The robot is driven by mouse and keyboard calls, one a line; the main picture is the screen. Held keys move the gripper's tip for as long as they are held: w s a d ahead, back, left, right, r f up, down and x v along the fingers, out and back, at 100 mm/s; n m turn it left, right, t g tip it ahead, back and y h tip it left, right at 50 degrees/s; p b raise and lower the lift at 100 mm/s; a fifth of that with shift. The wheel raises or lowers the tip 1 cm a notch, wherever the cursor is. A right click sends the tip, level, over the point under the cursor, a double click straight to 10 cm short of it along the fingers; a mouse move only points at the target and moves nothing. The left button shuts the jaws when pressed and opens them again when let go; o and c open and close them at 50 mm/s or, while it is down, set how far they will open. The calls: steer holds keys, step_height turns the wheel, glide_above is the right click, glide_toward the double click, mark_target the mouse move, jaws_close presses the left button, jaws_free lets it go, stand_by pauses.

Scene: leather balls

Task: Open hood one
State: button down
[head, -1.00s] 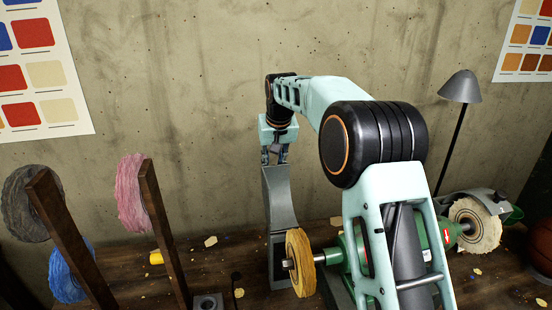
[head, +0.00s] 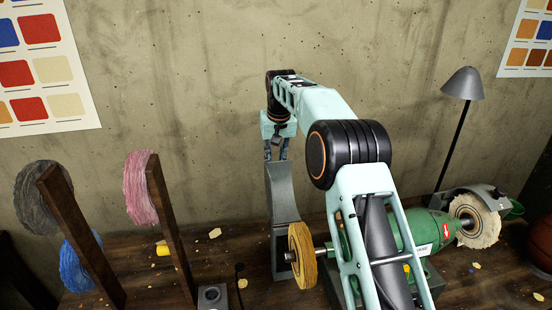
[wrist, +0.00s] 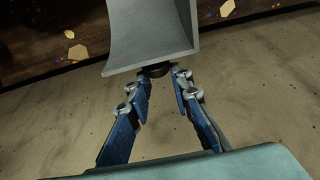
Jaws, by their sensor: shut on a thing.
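A grey metal hood (head: 283,192) stands raised behind the yellow buffing wheel (head: 302,255) on the left end of the green grinder (head: 405,240). The wheel's face is uncovered. My gripper (head: 275,150) is at the hood's upper end, pointing down. In the wrist view the hood (wrist: 150,30) fills the top middle, and my gripper (wrist: 160,75) is shut on a small dark knob (wrist: 157,70) at its edge. The other hood (head: 482,195), at the grinder's right end, sits over a pale buffing wheel (head: 474,222).
Wooden posts (head: 172,225) carry grey, pink and blue wheels at the left. A grey lamp (head: 463,85) stands at the right. A concrete wall (head: 200,100) is close behind my gripper. Scraps lie on the dark bench.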

steer(key=shift+s+f, duration=0.1)
steer(key=shift+f, duration=0.65)
steer(key=c, duration=2)
jaws_free()
steer(key=shift+f, duration=0.1)
steer(key=shift+o, duration=1.2)
steer(key=shift+w+a+f, duration=0.1)
steer(key=shift+w+f, duration=0.1)
steer(key=shift+w, duration=0.2)
steer(key=shift+o, duration=0.4)
steer(key=v, duration=1.3)
